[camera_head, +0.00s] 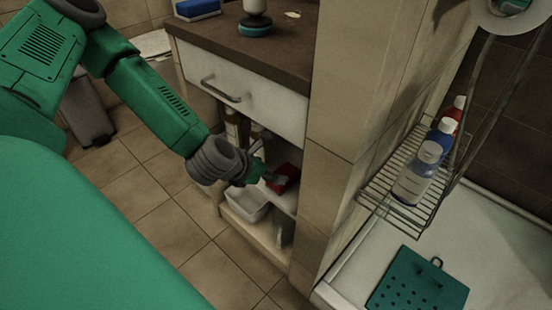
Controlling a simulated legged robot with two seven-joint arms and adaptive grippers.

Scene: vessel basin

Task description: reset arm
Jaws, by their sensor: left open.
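My left arm comes in from the left and reaches down to the open shelves under the cabinet drawer. My left gripper (268,178) is open at the front of the upper shelf, close to a red object (284,178) on that shelf. I cannot tell whether the fingers touch the red object. Part of the shelf is hidden behind my gripper and wrist. My right gripper is not in view.
The cabinet (262,99) has a shut drawer and a brown top with a blue item (197,9). A white bin (246,203) sits on the lower shelf. A tiled wall divides it from a wire rack (378,196) with several bottles. Floor in front is clear.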

